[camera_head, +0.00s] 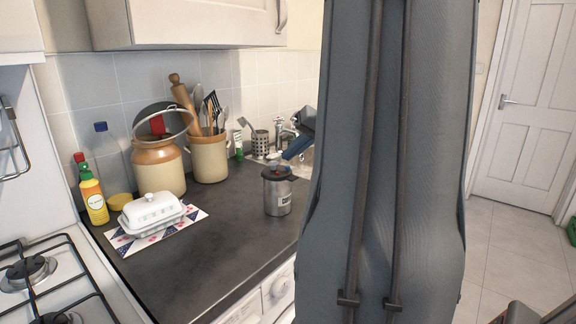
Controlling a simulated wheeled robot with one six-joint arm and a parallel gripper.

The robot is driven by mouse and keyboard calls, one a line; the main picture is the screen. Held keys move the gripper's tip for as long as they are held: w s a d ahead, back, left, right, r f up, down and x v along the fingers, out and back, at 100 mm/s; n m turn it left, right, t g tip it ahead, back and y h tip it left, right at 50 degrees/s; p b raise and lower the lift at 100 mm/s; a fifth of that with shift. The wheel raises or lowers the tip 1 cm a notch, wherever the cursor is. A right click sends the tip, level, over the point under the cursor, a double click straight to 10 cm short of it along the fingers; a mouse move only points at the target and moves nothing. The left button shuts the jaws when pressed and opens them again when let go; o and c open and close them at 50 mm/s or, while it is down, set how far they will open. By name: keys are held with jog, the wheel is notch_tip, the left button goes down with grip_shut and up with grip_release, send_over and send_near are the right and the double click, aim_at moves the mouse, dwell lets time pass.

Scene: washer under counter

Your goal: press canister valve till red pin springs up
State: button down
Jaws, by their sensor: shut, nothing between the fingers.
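A metal canister (278,197) with a black lid stands upright on the dark counter, right of the white butter dish. A small red spot, which looks like the pin, shows on top of the lid (278,174); I cannot tell whether it is up or down. My gripper (287,156) is shut and empty, above and slightly right of the canister lid, apparently apart from it. My large grey arm link hides much of the view to the right of the canister, including most of my wrist.
A white butter dish (153,214) sits on a patterned mat. Stoneware jars with utensils (209,158) and several bottles stand along the tiled wall. A gas hob (40,285) is at the left. The counter in front of the canister is clear.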

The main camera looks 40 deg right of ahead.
jog(key=shift+r, duration=0.2)
notch_tip(320, 180, up, 6)
jog(key=p, duration=0.3)
jog(key=shift+f, duration=0.1)
dwell(0.4)
jog(key=shift+s, duration=0.15)
dwell(0.8)
